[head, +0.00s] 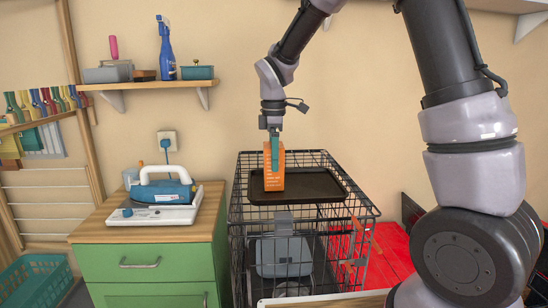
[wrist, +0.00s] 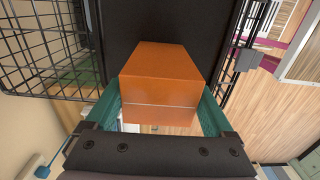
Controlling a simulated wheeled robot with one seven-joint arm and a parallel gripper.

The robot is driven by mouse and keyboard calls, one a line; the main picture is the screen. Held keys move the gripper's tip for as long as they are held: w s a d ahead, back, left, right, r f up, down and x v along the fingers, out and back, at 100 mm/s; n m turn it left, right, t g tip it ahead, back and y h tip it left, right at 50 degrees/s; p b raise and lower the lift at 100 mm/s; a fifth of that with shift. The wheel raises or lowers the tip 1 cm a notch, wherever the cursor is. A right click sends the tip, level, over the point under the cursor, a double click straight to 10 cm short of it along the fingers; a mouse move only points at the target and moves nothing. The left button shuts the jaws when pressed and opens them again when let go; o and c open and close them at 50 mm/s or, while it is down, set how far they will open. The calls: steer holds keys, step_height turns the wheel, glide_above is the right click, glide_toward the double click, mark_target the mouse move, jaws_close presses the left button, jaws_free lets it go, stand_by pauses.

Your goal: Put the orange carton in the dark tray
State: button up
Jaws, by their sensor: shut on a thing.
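The orange carton (head: 272,178) is upright in the grip of my gripper (head: 275,158). In the wrist view, the carton (wrist: 160,75) sits between the two teal fingers, which press on its sides. The dark tray (head: 318,187) lies on top of a black wire crate. In the head view the carton overlaps the tray's left part; whether its base touches the tray, I cannot tell. The tray's visible surface is bare.
The wire crate (head: 258,225) has open mesh sides with a grey-blue thing inside. A green cabinet (head: 150,262) with an iron (head: 165,192) stands to its left. A red surface (head: 385,258) lies to its right. A wall shelf (head: 150,84) holds several items at upper left.

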steer(key=o, duration=1.4)
steer(key=shift+f, duration=0.1)
